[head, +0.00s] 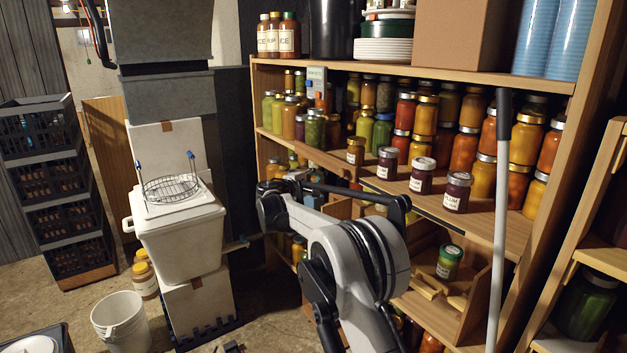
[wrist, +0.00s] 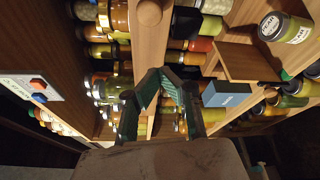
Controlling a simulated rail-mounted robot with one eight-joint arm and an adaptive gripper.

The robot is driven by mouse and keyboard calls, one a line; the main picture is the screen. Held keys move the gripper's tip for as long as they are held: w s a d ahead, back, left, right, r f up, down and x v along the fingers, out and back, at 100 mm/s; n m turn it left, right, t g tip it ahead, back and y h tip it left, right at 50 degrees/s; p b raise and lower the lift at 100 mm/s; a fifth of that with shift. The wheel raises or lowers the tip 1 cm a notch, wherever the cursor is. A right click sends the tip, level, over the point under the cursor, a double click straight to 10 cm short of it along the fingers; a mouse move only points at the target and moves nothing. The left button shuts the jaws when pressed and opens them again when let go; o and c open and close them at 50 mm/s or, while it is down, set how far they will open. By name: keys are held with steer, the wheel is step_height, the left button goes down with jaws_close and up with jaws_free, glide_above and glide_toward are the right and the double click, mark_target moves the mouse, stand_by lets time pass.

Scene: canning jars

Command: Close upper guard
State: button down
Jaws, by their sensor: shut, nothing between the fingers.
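My gripper (wrist: 160,78) is shut and empty in the wrist view, its dark green-padded fingers meeting in front of a pale wooden beam (wrist: 150,45). A round wooden knob or rod end (wrist: 148,12) shows on this beam. I cannot tell whether the fingertips touch the beam, or for certain whether it is the upper guard. In the head view my arm hides the fingers and part of the shelf front. The wooden shelf unit (head: 420,68) holds rows of jars. A small panel (head: 318,84) with orange and blue parts stands on it and also shows in the wrist view (wrist: 32,88).
Labelled dark jars (head: 457,191) stand near the shelf's front edge. A green-lidded jar (head: 449,262) stands in a lower wooden compartment. A pale upright pole (head: 499,220) crosses the shelf front at right. A white bin (head: 178,240) and bucket (head: 120,321) stand at left.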

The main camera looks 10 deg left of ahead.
mark_target(334, 170)
steer(key=x, duration=0.5)
steer(key=shift+w+d, duration=0.2)
steer(key=s+d, duration=0.1)
steer(key=s+d+r, duration=0.1)
steer(key=s, duration=0.1)
steer(key=shift+d, duration=0.25)
steer(key=shift+s, duration=0.1)
